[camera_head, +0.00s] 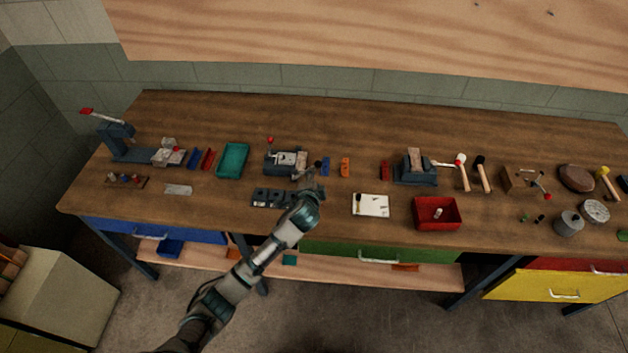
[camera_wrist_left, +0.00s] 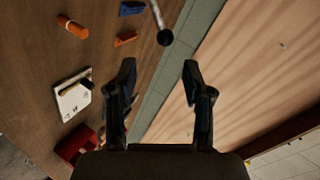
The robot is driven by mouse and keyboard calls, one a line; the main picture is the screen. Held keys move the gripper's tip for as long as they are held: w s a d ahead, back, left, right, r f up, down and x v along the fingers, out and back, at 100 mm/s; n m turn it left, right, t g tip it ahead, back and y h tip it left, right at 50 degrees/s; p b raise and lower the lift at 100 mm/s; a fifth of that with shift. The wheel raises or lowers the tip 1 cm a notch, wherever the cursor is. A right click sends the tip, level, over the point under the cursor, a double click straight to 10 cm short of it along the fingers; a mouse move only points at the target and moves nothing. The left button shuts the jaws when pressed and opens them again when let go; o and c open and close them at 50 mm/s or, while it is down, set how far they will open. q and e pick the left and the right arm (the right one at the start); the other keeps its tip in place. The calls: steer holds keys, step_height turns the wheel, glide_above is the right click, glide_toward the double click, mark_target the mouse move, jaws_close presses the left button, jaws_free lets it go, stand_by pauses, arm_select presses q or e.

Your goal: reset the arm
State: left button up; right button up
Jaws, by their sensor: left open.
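My left arm reaches up from the bottom of the head view over the workbench (camera_head: 340,115). My left gripper (camera_head: 311,177) is above the bench, close to the small grey fixture with a red-knobbed lever (camera_head: 285,158). In the left wrist view my left gripper (camera_wrist_left: 160,72) has its two black fingers spread wide with nothing between them. A metal rod with a dark round end (camera_wrist_left: 165,37) shows beyond the fingertips. My right gripper is not in view.
A teal tray (camera_head: 233,161), a dark slotted block (camera_head: 270,198), a white board (camera_head: 371,205), a red bin (camera_head: 437,213) and a vise (camera_head: 415,168) stand around the gripper. Mallets (camera_head: 482,174) lie farther right. The bench's back strip is mostly clear.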

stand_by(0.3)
arm_select(q)
steer(key=s+a+f+n+g, duration=0.2)
steer(key=s+a+f+n, duration=0.1)
steer(key=s+f, duration=0.4)
steer(key=s+a+f+n+g, duration=0.25)
steer(key=s+f, duration=0.25)
steer(key=s, duration=0.4)
steer(key=s+a+f+n+g, duration=0.2)
steer(key=s+a+n, duration=0.15)
steer(key=s, duration=0.55)
steer(key=s+a+f+n+g+y, duration=0.15)
steer(key=s+a, duration=0.25)
steer(key=s, duration=0.5)
steer(key=s+a+f+n+g+h, duration=0.1)
steer(key=s+a+f+n+g, duration=0.2)
steer(key=s, duration=0.5)
step_height(320, 180, down, 22)
steer(key=s, duration=0.1)
steer(key=s+a+f, duration=0.2)
steer(key=s+f, duration=0.7)
steer(key=s+a+f+g, duration=0.1)
steer(key=s+a+f, duration=0.1)
steer(key=s+f, duration=0.7)
steer(key=shift+s+f+m+y, duration=0.2)
steer(key=shift+s+m+y, duration=0.15)
steer(key=shift+s+m, duration=0.1)
